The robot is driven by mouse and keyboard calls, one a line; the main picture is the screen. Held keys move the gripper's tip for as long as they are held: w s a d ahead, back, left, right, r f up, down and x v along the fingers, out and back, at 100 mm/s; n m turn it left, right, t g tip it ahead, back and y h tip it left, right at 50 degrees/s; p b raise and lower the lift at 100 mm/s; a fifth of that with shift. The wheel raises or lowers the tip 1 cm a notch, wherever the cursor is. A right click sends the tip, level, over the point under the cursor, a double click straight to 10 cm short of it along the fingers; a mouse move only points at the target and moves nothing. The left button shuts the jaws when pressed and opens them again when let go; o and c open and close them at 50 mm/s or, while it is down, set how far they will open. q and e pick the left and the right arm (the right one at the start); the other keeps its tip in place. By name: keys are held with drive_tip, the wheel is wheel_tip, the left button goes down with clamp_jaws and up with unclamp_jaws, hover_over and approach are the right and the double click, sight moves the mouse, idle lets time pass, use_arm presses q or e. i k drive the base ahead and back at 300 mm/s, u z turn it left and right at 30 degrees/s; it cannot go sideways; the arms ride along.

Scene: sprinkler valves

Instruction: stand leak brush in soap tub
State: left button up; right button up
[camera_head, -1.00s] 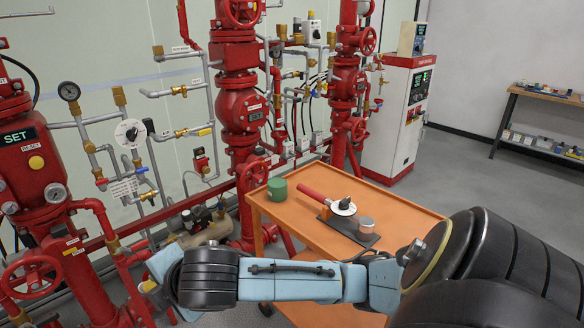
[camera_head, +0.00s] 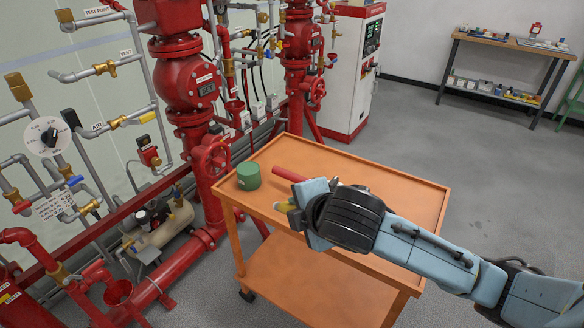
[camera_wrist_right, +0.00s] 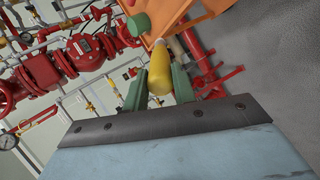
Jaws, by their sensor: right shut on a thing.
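My right gripper (camera_head: 287,208) is at the front-left edge of the orange cart, shut on a yellow-handled tool, apparently the leak brush (camera_head: 283,205). In the right wrist view the yellow handle (camera_wrist_right: 160,72) sits between the green fingers (camera_wrist_right: 158,80), with its narrower pale end pointing away from the palm. The green soap tub (camera_head: 248,176) stands upright on the cart's left corner, a little beyond and left of the gripper, apart from the brush. The tub also shows in the wrist view (camera_wrist_right: 138,24). Its inside is not clear. My left gripper is out of view.
The orange cart (camera_head: 400,190) has a raised rim and a lower shelf. A red handle (camera_head: 288,174) lies right of the tub, partly hidden by my arm. Red valves and pipes (camera_head: 185,75) stand close behind and left. The cart's right side is clear.

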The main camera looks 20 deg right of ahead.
sight(249, 181)
drive_tip(key=i, duration=1)
drive_tip(key=u, duration=0.35)
